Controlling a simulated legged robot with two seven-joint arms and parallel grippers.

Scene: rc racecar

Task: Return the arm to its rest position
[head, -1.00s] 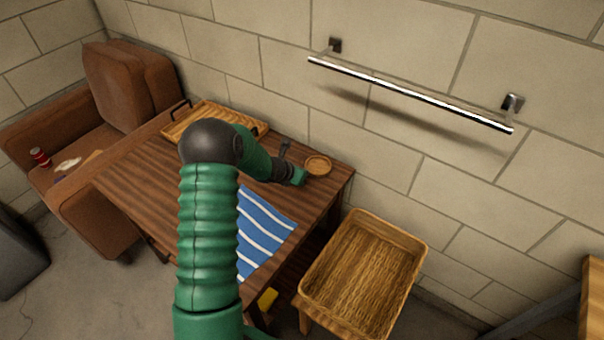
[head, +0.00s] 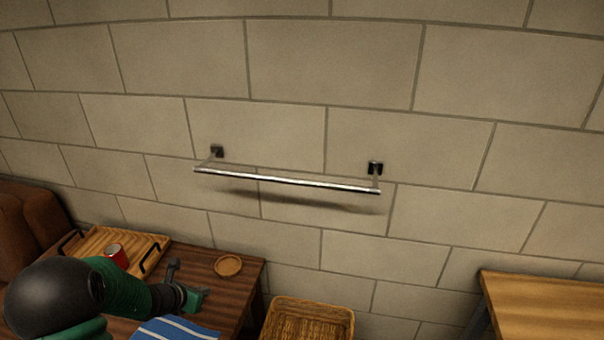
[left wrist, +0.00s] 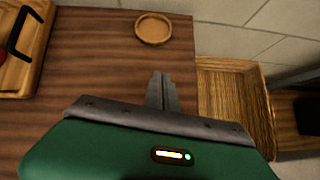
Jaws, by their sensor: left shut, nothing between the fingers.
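My left arm comes in at the lower left of the head view, bent over the wooden table (head: 240,298). My left gripper (head: 173,265) is shut and empty above the table, between the wooden tray (head: 95,243) and the small round wooden dish (head: 228,265). In the left wrist view, its grey fingers (left wrist: 162,88) are together with nothing between them, and the dish (left wrist: 153,28) lies beyond their tips. My right gripper shows in neither view.
A red can or mug (head: 117,255) is on the black-handled tray. A blue striped cloth (head: 172,330) lies at the table's front. A wicker basket (head: 310,318) stands right of the table, another wooden table (head: 540,305) farther right. A metal bar (head: 290,181) is on the wall.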

